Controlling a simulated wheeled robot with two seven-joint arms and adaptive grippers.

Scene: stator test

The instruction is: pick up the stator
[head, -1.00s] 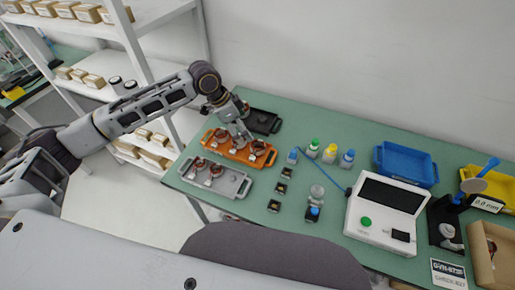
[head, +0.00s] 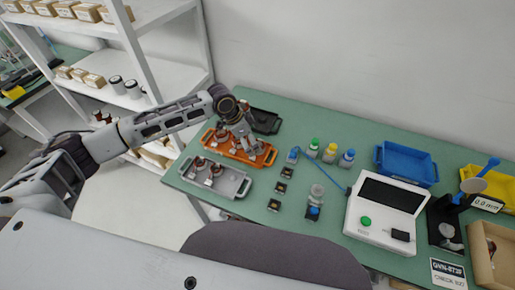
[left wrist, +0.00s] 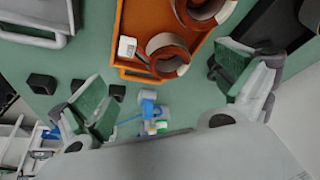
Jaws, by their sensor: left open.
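The orange tray (head: 217,143) holds copper-wound stators; one stator (head: 221,137) shows at its left end, and the tray's right part is partly hidden by my left gripper (head: 246,146). In the left wrist view, one stator (left wrist: 168,54) with a white tag sits near the end of the orange tray (left wrist: 130,15), and another lies behind it. My left gripper (left wrist: 168,75) is open. Its green-padded fingers stand apart on either side of the tray end, with nothing between them in its grip. My right gripper is in neither view.
A grey tray (head: 228,190) with more stators lies in front of the orange one; a black tray (head: 266,122) lies behind. Small black parts (head: 280,188), bottles (head: 330,154) and a white tester (head: 385,215) stand to the right. A shelf (head: 180,67) rises at left.

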